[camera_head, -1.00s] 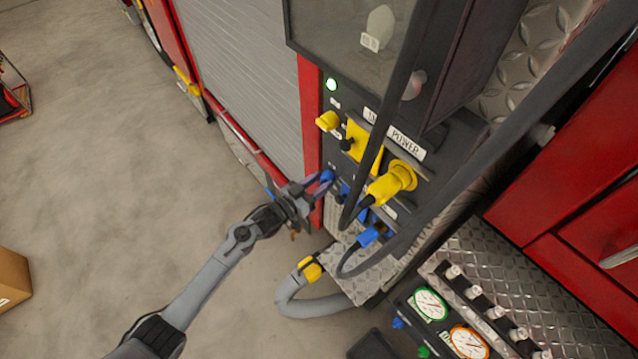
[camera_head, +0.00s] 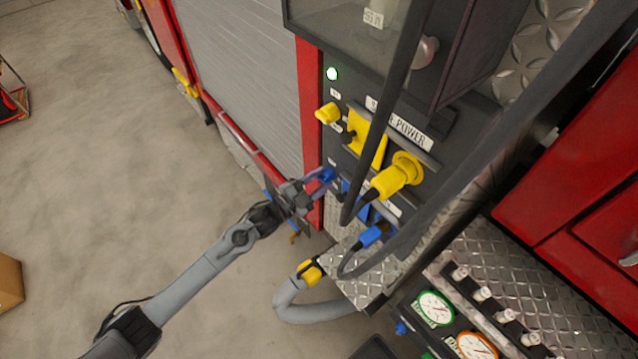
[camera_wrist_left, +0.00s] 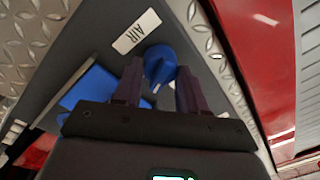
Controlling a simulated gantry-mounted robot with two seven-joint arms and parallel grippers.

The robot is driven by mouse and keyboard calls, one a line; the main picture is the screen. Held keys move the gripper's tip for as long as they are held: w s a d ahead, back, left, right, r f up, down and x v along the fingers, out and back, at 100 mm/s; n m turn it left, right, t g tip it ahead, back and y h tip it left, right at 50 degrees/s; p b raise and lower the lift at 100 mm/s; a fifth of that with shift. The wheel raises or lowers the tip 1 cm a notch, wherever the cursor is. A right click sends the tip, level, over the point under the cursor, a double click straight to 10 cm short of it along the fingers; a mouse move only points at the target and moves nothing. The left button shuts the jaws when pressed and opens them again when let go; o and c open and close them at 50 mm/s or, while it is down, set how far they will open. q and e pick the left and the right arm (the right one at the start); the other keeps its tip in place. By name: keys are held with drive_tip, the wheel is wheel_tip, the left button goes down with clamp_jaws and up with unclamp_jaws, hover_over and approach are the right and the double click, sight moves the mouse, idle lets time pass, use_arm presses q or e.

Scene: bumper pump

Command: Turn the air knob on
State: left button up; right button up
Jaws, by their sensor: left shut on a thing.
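The blue air knob (camera_wrist_left: 160,64) sits on the dark panel beside a white label reading AIR (camera_wrist_left: 136,31) in the left wrist view. In the head view the air knob (camera_head: 327,175) is at the panel's lower left edge. My left gripper (camera_wrist_left: 155,88) is shut on the knob, one purple finger on each side of it. In the head view my left gripper (camera_head: 318,182) reaches the knob from the left. The knob has a pale pointer mark on its face. My right gripper is not in view.
A blue air connector (camera_head: 371,236) with a black hose is lower right. Thick dark cables cross in front of the panel. Open floor lies left.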

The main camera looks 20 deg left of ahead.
use_arm(q)
drive_tip(key=m+b, duration=0.2)
drive_tip(key=m, duration=0.3)
drive_tip(key=shift+f, duration=0.15)
drive_tip(key=shift+m, duration=0.3)
idle(0.3)
drive_tip(key=o, duration=1.1)
drive_tip(key=shift+c, duration=0.2)
drive_tip(key=shift+s, duration=0.1)
drive_tip(key=v, duration=1)
drive_tip(key=shift+s+a, duration=0.25)
drive_tip(key=shift+a, duration=0.05)
